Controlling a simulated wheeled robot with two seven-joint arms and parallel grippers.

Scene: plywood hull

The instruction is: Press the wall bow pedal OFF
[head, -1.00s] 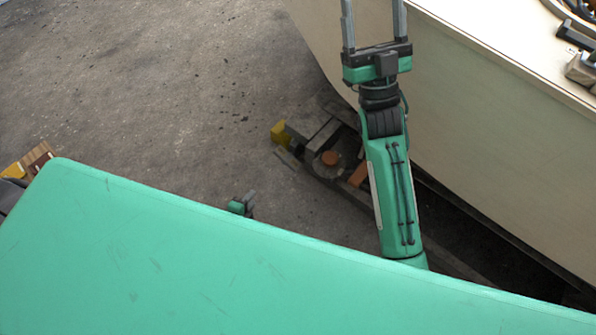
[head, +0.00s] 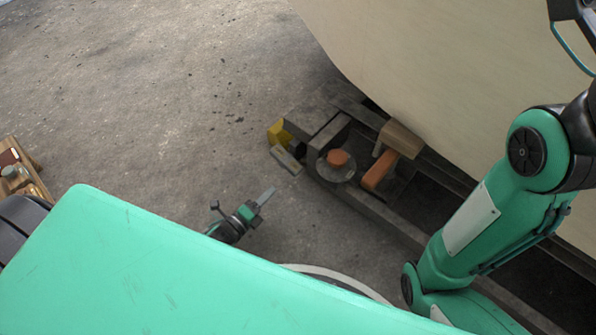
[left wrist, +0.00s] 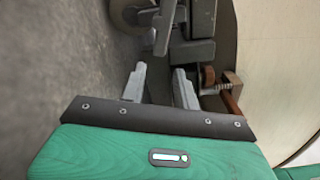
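In the head view, a low dark frame stands on the floor under the pale hull (head: 440,80). It carries a round disc with an orange top (head: 337,157) and an orange bar (head: 379,170). I cannot tell which of these, if any, is the bow pedal, and no ON or OFF marking is readable. My left gripper (head: 265,196) is low over the floor, left of the frame and apart from it. In the left wrist view, its two fingers (left wrist: 160,86) are apart and empty, with dark grey bars (left wrist: 186,48) ahead. My right gripper is out of view.
A yellow block (head: 279,132) sits at the frame's left end. A wooden block (head: 400,139) lies beside the orange bar. A wooden tray (head: 22,175) with small items is at the far left. Open concrete floor (head: 150,90) lies left of the frame.

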